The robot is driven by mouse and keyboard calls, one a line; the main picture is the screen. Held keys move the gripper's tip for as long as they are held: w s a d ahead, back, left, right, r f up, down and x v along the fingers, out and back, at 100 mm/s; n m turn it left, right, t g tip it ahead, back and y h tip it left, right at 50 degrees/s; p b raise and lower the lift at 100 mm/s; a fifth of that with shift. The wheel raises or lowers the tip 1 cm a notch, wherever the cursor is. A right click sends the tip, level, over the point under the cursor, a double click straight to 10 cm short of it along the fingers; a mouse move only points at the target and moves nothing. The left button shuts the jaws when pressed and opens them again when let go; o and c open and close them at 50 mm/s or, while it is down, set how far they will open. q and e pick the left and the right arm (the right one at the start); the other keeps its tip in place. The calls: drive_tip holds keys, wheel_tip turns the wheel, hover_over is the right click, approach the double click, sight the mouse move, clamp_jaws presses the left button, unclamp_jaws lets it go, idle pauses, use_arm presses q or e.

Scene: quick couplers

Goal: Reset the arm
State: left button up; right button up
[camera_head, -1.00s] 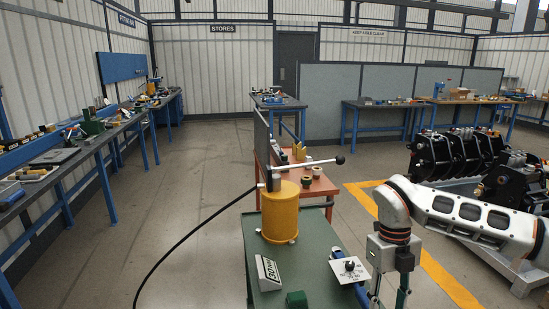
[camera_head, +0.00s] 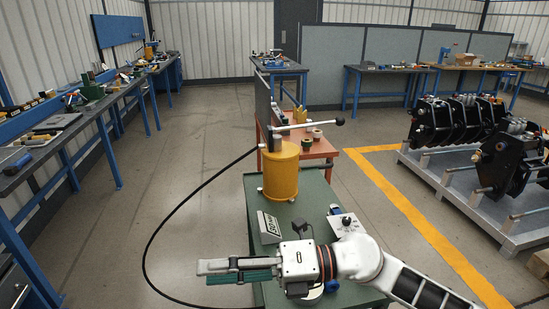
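My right arm (camera_head: 357,259) comes in from the lower right and lies across the front of the green bench (camera_head: 316,186). My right gripper (camera_head: 203,271) points left, past the bench's left edge. Its grey and teal fingers overlap in this view, so its opening is unclear. No held thing can be made out. My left arm and gripper are not in view. The yellow pump (camera_head: 280,172) stands upright on the bench behind my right gripper, apart from it. Its lever (camera_head: 305,127) reaches right to a black knob.
A label block (camera_head: 268,227) and a white dial plate (camera_head: 346,224) sit on the bench near my wrist. A black hose (camera_head: 165,219) loops over the floor at left. A rack (camera_head: 480,195) of black couplers stands right. A workbench (camera_head: 60,140) runs along the left.

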wheel_tip(320, 180, up, 7)
drive_tip(key=w+d+m+t+y, duration=0.2)
drive_tip(key=w+m+t+y, duration=0.15)
drive_tip(key=m+t, duration=0.2)
drive_tip(key=w+d+r+m+t+h, duration=0.2)
drive_tip(key=w+d+m+t+h, duration=0.4)
drive_tip(key=d+m+t, duration=0.55)
drive_tip(key=w+d+f+m+t+h, duration=0.2)
drive_tip(key=d+f+m+h, duration=1.15)
drive_tip(key=d, duration=0.25)
drive_tip(key=s+d+f+m+g+h, duration=0.5)
drive_tip(key=s+d+f+g, duration=0.6)
drive_tip(key=s+d+f, duration=0.75)
drive_tip(key=a+f+m+t+y, duration=0.1)
drive_tip(key=a+f+t+y, duration=0.3)
drive_tip(key=a+f, duration=1.1)
drive_tip(key=a+y, duration=0.2)
drive_tip(key=a, duration=0.1)
drive_tip(key=shift+w, duration=0.2)
drive_tip(key=shift+m, duration=0.25)
